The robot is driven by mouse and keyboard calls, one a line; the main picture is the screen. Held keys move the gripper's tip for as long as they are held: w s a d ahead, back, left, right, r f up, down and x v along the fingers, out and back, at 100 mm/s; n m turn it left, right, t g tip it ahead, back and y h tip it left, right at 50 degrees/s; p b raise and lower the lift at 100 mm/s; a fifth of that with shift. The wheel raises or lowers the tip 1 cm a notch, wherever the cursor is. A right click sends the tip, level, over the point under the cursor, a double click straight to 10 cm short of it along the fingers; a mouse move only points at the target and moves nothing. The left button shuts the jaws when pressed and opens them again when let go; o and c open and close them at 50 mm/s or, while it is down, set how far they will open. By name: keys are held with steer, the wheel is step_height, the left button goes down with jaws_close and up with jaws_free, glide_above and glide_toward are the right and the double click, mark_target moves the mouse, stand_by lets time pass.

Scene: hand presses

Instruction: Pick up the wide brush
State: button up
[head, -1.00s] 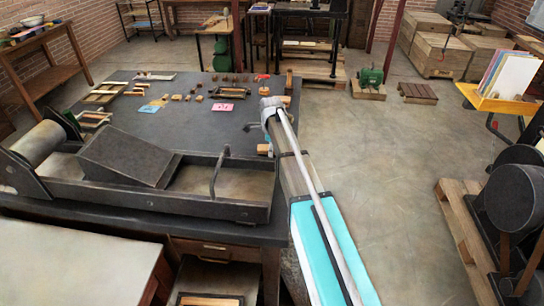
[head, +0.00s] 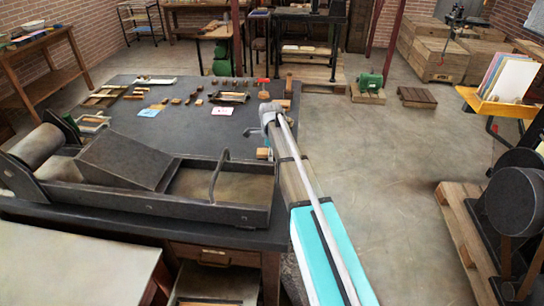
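I cannot pick out the wide brush for sure in the head view. A small tan wooden piece (head: 263,154) shows just left of my arm, near the right edge of the dark table (head: 190,135). It is too small to identify. Another tan piece (head: 264,95) lies by the table's back right corner, beside a small red item (head: 263,81). My arm reaches from the bottom of the view to above the table's right edge. My gripper (head: 252,131) shows only as a small dark shape beside the grey wrist. Its fingers are not clear, and whether it holds anything is hidden.
A large flat-bed press (head: 130,195) with a roller and an upright handle fills the table's front. Cards (head: 149,111), small blocks and trays (head: 230,97) lie across the back. A dark wheeled machine (head: 520,200) stands on a pallet at right. The floor between is clear.

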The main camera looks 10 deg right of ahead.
steer(key=c, duration=0.6)
steer(key=shift+r, duration=0.15)
step_height(320, 180, up, 3)
steer(key=p, duration=0.3)
steer(key=s+r+p, duration=0.3)
steer(key=s, duration=0.1)
steer(key=s+r+p, duration=0.3)
steer(key=s, duration=0.2)
steer(key=s+r+p, duration=0.3)
steer(key=s+p, duration=0.1)
steer(key=s, duration=0.1)
steer(key=shift+a+r, duration=0.3)
steer(key=shift+r, duration=0.05)
